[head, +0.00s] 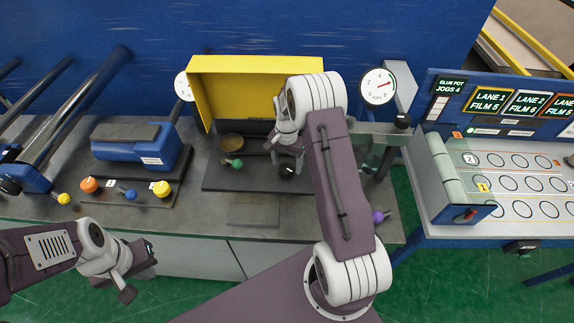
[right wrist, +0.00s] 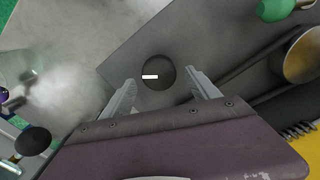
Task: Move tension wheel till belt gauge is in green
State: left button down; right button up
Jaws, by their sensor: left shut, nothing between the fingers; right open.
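A black round knob with a white mark, which may be the tension wheel (head: 287,170), sits on the dark plate below the yellow hood. In the right wrist view this knob (right wrist: 158,72) lies just ahead of and between my fingertips, with visible gaps. My right gripper (head: 279,143) is open above it; its fingers also show in the wrist view (right wrist: 164,90). A dial (head: 378,86) with a red needle stands right of the hood. Another dial (head: 182,86) is mostly hidden behind the hood. I cannot tell which is the belt gauge; no green band is readable. My left gripper (head: 138,268) is shut and empty at the bench's front.
The yellow hood (head: 228,66) stands behind the knob. A green knob (head: 237,163) and brass disc (head: 232,141) are to its left. A blue machine (head: 135,142) and coloured knobs stand further left. A purple knob (head: 379,217) and a lane panel (head: 500,170) are to the right.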

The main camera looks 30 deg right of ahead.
aim_at(287, 167)
notch_tip(287, 167, up, 8)
jog(key=shift+b, duration=0.35)
jog(key=s+a+r+n, duration=0.3)
jog(key=s+a+r, duration=0.25)
jog(key=a, duration=0.25)
jog(key=s+a+f+n, duration=0.1)
jog(key=s+f+n, duration=0.1)
jog(key=s+n, duration=0.2)
jog(key=s+a+f+n+t, duration=0.1)
jog(key=s+a+f+n, duration=0.1)
jog(key=s, duration=0.7)
jog(key=shift+a+f+n, duration=0.25)
jog(key=shift+f+n, duration=0.3)
jog(key=shift+n, duration=0.35)
